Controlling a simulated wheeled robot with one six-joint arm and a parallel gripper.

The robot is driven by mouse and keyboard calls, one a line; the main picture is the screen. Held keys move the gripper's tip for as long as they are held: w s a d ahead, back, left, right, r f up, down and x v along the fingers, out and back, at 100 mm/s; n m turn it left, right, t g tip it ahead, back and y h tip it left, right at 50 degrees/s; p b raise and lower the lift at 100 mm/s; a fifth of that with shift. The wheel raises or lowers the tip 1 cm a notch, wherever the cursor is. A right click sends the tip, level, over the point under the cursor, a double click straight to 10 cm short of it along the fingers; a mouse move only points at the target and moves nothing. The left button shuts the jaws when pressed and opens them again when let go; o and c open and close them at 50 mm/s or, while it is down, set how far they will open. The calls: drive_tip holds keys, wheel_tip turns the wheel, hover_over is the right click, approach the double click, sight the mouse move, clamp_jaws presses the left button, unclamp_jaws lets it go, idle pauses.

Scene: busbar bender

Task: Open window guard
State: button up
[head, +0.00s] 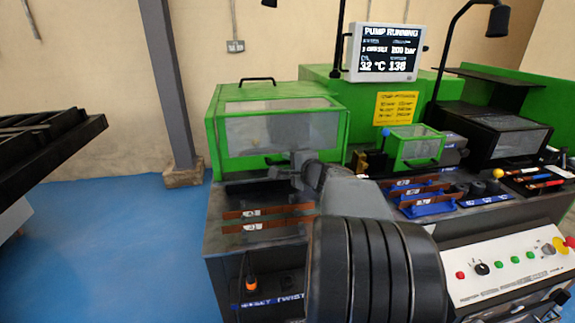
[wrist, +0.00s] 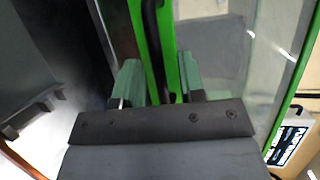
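The window guard (head: 282,135) is a large green-framed cover with a clear pane on the left of the bender, in the head view. It looks closed, its pane facing front. My gripper (head: 292,172) is at the guard's lower front edge, partly hidden by my own arm. In the wrist view, the two fingers of my gripper (wrist: 160,84) stand apart on either side of a green frame bar (wrist: 155,50) and a dark bar (wrist: 151,28) that looks like the handle. Whether the fingers press on it cannot be told.
A smaller green guard (head: 416,148) stands to the right, behind blue holders with copper bars (head: 425,200). A screen (head: 384,52) reads "PUMP RUNNING". A control panel (head: 510,262) is at lower right. Copper bars (head: 268,212) lie below the guard. Blue floor at left is clear.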

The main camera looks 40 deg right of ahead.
drive_tip(key=shift+w+f, duration=0.1)
drive_tip(key=shift+w, duration=0.25)
clamp_jaws()
drive_tip(key=shift+a, duration=0.15)
